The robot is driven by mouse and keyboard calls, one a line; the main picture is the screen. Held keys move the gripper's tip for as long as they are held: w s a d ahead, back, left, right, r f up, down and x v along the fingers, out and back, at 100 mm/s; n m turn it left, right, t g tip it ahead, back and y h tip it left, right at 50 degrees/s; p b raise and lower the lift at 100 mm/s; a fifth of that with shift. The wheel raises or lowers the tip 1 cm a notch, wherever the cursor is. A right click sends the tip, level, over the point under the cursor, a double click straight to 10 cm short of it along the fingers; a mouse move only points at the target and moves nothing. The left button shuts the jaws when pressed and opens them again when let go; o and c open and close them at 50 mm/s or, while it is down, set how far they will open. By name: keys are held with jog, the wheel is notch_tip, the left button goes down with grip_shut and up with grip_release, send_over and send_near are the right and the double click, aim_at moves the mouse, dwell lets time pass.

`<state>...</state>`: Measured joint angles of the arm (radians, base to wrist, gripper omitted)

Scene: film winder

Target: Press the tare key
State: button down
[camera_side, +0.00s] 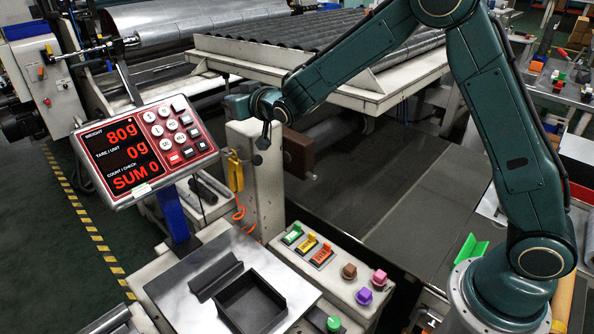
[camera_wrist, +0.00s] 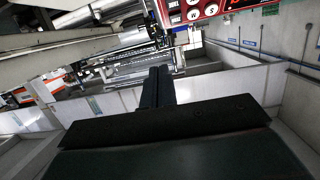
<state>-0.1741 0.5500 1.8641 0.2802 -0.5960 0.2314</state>
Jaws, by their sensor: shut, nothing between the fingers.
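The scale's red-framed display panel (camera_side: 145,150) stands on a blue post at the left of the side view, reading 80g, 0g and SUM 0. The keypad (camera_wrist: 195,12) also shows at the top edge of the wrist view, cut off. My gripper (camera_side: 260,152) is right of the panel and apart from it, pointing down. Its dark fingers (camera_wrist: 158,88) are together and empty in the wrist view.
Below the panel, a steel scale plate (camera_side: 190,272) carries a black open tray (camera_side: 250,300) and a dark angled piece (camera_side: 217,277). A control box (camera_side: 320,262) with colored switches and knobs stands to the right. A yellow pendant (camera_side: 234,172) hangs between panel and gripper.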

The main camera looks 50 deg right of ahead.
jog(key=w+a+f+n+t+y, duration=0.1)
jog(key=w+a+f+t, duration=0.1)
jog(key=f, duration=0.4)
jog(key=shift+w+a, duration=0.65)
jog(key=shift+w, duration=0.4)
jog(key=shift+w, duration=0.1)
send_near(185, 116)
jog(key=shift+w+r, duration=1.3)
jog(key=shift+w, duration=0.3)
jog(key=shift+w+f, duration=1.3)
jog(key=shift+f, duration=0.15)
